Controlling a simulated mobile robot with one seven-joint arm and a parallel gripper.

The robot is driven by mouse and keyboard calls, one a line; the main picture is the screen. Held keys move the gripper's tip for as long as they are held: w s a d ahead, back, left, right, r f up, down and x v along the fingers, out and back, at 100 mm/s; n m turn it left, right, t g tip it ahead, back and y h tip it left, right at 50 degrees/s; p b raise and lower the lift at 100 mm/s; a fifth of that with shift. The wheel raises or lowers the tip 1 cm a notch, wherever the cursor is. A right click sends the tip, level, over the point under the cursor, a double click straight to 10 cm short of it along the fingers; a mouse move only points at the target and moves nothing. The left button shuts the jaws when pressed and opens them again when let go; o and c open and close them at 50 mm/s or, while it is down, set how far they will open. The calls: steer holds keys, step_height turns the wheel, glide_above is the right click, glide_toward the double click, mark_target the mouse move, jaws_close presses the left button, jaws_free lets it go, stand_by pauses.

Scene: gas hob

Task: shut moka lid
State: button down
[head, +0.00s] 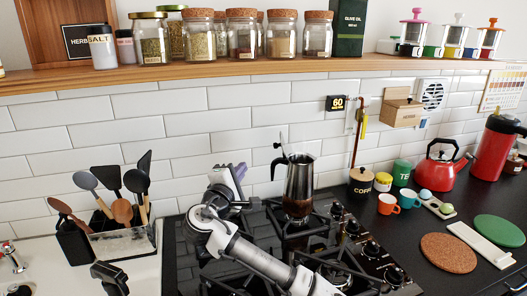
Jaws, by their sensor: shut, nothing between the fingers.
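The moka pot (298,182) stands upright on the hob, with a steel upper part and a dark, brownish lower part. Its black handle (276,167) points left. Its lid (284,146) stands raised, nearly edge-on, above the handle side of the rim, so the pot's top is open. My arm reaches in from the lower right and bends at the wrist left of the pot. My gripper (238,172) is shut and empty, left of the pot and apart from it. Its fingertips are small and hard to make out against purple shapes there.
The black hob (185,250) has grates and a knob panel (372,248) at right. A utensil holder (122,240) stands left. A coffee canister (361,182), orange cup (387,204) and red kettle (440,168) stand right. A shelf (200,74) of jars runs above.

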mark_target(278, 145)
steer(key=w+d+r+p, duration=0.1)
steer(key=w+d+p, duration=0.4)
steer(key=w, duration=0.3)
steer(key=shift+w+d+r, duration=0.3)
steer(key=shift+d+r, duration=0.1)
steer(key=shift+d, duration=0.45)
steer(key=shift+w, duration=0.1)
steer(key=shift+d+r+m, duration=0.15)
steer(key=shift+r+m, duration=0.05)
steer(key=shift+m, duration=0.3)
